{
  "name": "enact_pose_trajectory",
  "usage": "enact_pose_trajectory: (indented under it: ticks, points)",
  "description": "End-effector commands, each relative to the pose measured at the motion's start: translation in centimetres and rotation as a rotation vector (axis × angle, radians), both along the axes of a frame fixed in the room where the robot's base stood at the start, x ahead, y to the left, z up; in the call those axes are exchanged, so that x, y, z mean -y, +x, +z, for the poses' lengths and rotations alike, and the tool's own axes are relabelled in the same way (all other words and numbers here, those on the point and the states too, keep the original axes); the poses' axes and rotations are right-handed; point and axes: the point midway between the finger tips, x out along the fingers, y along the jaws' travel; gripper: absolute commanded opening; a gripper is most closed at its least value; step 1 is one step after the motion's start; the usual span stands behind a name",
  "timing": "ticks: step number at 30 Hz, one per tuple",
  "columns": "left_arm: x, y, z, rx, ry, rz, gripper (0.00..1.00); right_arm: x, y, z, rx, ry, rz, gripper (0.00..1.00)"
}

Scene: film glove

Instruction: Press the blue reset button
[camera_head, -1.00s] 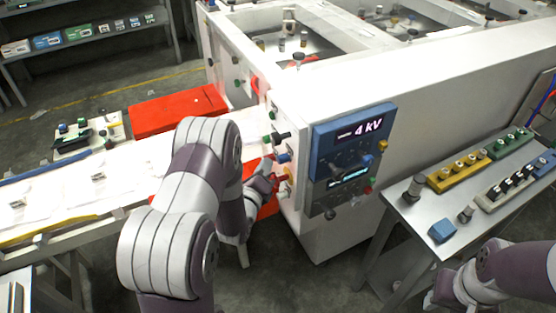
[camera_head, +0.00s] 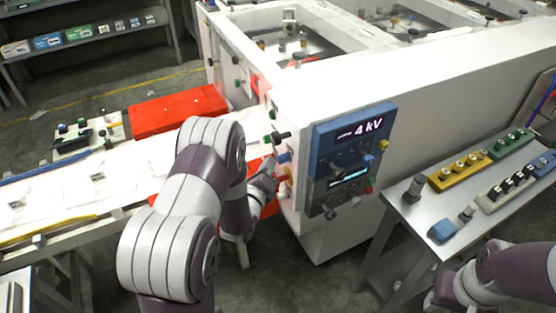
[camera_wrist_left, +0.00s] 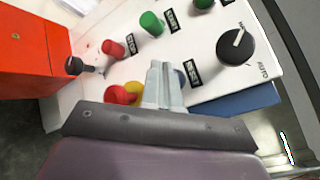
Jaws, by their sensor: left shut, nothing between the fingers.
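The blue button (camera_head: 284,158) sits on the narrow white end panel of the large machine, among other coloured controls. In the left wrist view, a sliver of the blue button (camera_wrist_left: 181,77) shows behind the fingertips, which hide most of it. My left gripper (camera_head: 272,166) is shut and empty, its tips close in front of the panel. In the left wrist view the closed fingers (camera_wrist_left: 163,84) point at the panel beside the blue button; I cannot tell whether they touch it. My right arm (camera_head: 485,277) is at the lower right, its gripper out of sight.
Near the fingers are a red-and-yellow stop button (camera_wrist_left: 122,94), a red button (camera_wrist_left: 112,49), green buttons (camera_wrist_left: 151,23) and a black rotary knob (camera_wrist_left: 235,46). A blue display box (camera_head: 352,158) juts from the machine's side. A conveyor (camera_head: 95,190) runs left; a metal table (camera_head: 470,225) stands right.

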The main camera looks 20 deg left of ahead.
Motion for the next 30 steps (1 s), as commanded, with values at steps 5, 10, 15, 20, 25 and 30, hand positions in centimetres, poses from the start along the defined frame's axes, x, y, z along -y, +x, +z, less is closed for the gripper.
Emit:
enact_pose_trajectory:
  ticks: [5,10,15,20,25,30]
  points:
    - [0.14,0.17,-0.01,0.0,0.0,0.0,0.0,0.0,0.0,-0.11,0.0,0.0,0.0,0.43]
    - [0.25,0.33,-0.02,0.001,0.0,0.001,0.0,0.0,0.0,-0.18,0.0,0.0,0.0,0.43]
    - [0.39,0.49,0.0,0.001,0.0,0.001,0.0,0.0,0.0,-0.25,0.0,0.0,0.0,0.43]
    - [0.51,0.62,0.03,0.001,0.0,0.0,0.0,0.0,0.0,-0.29,0.0,0.0,0.0,0.43]
    - [0.5,0.61,0.03,0.001,0.0,0.0,0.0,0.0,0.0,-0.28,0.0,0.0,0.0,0.43]
    - [0.34,0.47,0.02,0.001,0.0,0.001,0.0,0.0,-0.01,-0.29,0.0,0.0,0.0,0.43]
